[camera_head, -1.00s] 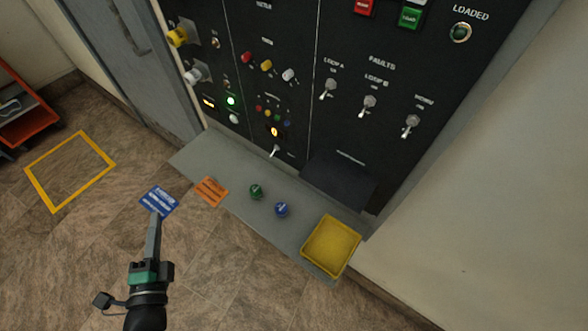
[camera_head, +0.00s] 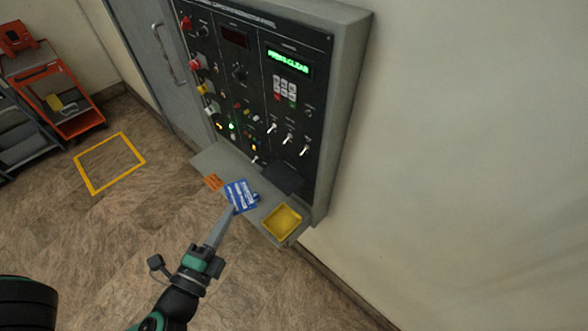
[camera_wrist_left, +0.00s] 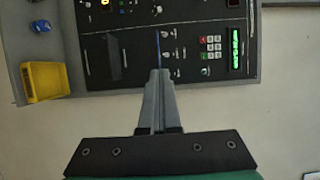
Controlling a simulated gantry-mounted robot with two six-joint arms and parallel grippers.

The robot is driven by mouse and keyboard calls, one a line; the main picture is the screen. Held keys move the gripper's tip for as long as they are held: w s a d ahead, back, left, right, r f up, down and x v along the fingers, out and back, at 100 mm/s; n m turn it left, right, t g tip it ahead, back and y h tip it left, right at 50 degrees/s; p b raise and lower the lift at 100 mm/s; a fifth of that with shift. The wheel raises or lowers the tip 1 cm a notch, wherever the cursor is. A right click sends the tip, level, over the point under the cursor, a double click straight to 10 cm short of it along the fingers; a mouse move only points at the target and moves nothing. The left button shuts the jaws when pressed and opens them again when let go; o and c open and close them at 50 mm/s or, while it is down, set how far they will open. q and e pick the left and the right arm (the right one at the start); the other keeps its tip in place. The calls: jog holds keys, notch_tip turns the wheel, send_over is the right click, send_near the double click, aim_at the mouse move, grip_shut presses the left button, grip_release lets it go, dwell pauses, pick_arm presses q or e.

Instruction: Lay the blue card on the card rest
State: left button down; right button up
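The blue card (camera_head: 241,196) with white print is held at the tips of my left gripper (camera_head: 231,210), which is shut on it. In the head view the card appears in front of the shelf. In the left wrist view the card (camera_wrist_left: 158,48) shows edge-on as a thin blue line beyond the fingers (camera_wrist_left: 158,76). A dark plate (camera_head: 284,179), which looks like the card rest, sits at the shelf's back, right of the card and apart from it. It also shows in the left wrist view (camera_wrist_left: 115,60). My right gripper is not in view.
The grey shelf (camera_head: 212,163) juts from the control panel (camera_head: 240,75). It bears an orange card (camera_head: 213,182), a yellow tray (camera_head: 282,220) and a blue knob (camera_head: 256,195) partly hidden by the card. An orange cart (camera_head: 70,110) stands far left. Open floor lies in front.

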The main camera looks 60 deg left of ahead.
aim_at(240, 207)
pick_arm(q)
jog(key=w+b, duration=0.1)
jog(key=w+a+f+b, duration=0.1)
jog(key=b, duration=0.1)
jog(key=w+a+f+b, duration=0.1)
jog(key=shift+w+f+b, duration=0.15)
jog(key=shift+w+b, duration=0.15)
jog(key=shift+w, duration=0.05)
jog(key=w+a+f+b, duration=0.4)
jog(key=w+f, duration=0.4)
jog(key=f, duration=0.2)
jog(key=shift+w+a+f+b, duration=0.3)
jog(key=shift+a+f+b, duration=0.05)
jog(key=shift+b, duration=0.1)
jog(key=c, duration=1.1)
grip_release()
jog(key=shift+c, duration=0.2)
